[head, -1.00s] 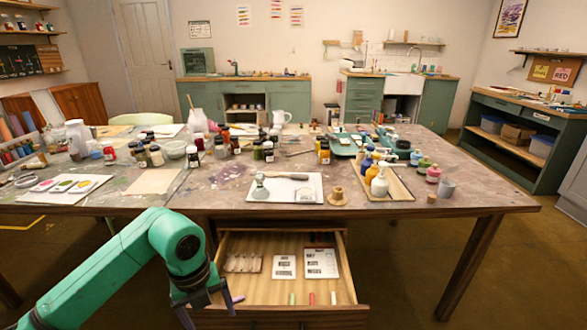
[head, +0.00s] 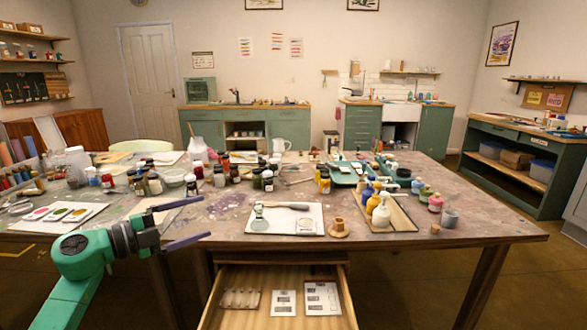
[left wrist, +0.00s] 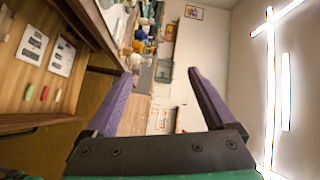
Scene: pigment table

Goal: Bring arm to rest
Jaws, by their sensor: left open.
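My left arm comes in from the left in the head view, with its green links low at the left. My left gripper (head: 182,223) is open and empty, at the table's front edge, left of the open drawer. Its two purple-grey fingers point right and stand apart. In the left wrist view the same open gripper (left wrist: 157,95) shows with nothing between its fingers. The right gripper is not in view.
The wooden drawer (head: 236,316) stands open below the table (head: 225,228), with cards and a tray inside. A white tray (head: 272,231) with a glass muller stands near the table's front edge. Several jars and bottles crowd the tabletop. Floor right of the drawer is clear.

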